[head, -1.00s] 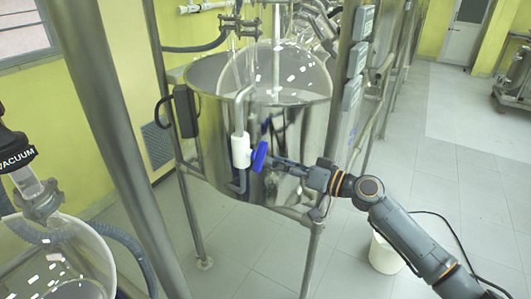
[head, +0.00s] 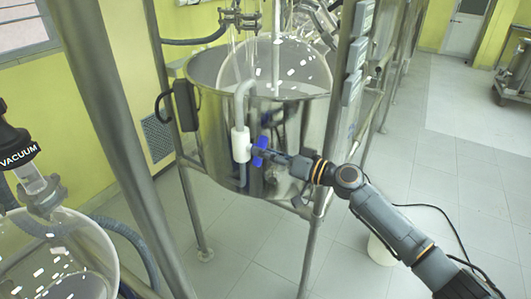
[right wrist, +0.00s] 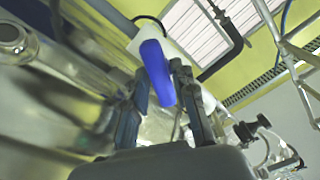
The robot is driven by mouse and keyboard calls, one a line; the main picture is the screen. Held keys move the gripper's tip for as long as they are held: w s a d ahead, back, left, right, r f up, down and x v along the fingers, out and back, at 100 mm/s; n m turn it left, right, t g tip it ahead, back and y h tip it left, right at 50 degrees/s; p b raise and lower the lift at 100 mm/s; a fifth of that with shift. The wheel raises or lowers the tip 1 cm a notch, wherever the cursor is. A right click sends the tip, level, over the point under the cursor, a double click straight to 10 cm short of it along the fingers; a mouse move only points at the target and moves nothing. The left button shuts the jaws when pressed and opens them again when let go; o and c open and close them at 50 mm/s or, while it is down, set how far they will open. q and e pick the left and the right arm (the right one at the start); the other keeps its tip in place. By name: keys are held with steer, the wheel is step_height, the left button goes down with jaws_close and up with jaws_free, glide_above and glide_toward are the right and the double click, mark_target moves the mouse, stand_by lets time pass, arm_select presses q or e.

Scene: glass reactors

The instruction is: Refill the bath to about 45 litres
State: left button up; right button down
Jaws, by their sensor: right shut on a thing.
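The bath (head: 212,128) is a round steel tub in a metal frame, with a glass vessel (head: 300,66) hanging inside it. I cannot read its water level. A grey pipe (head: 241,98) bends at the bath's rim and runs down its front to a white valve body (head: 240,147) with a blue handle (head: 260,143). My right gripper (head: 263,156) is shut on the blue handle, reaching from the right. In the right wrist view the handle (right wrist: 157,72) stands between the two fingers (right wrist: 161,82), before the white valve body. My left gripper is out of view.
Steel frame posts (head: 315,235) stand close to my right arm. A thick post (head: 105,120) crosses the left side. A second glass vessel (head: 85,250) and a vacuum fitting (head: 18,158) are at the lower left. A white bucket (head: 381,250) stands behind my arm. Floor at right is clear.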

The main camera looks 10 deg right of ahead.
steer(key=shift+m, duration=0.4)
steer(key=shift+m+p, duration=0.85)
steer(key=shift+m, duration=4.65)
steer(key=c, duration=1.2)
jaws_free()
steer(key=shift+d, duration=0.1)
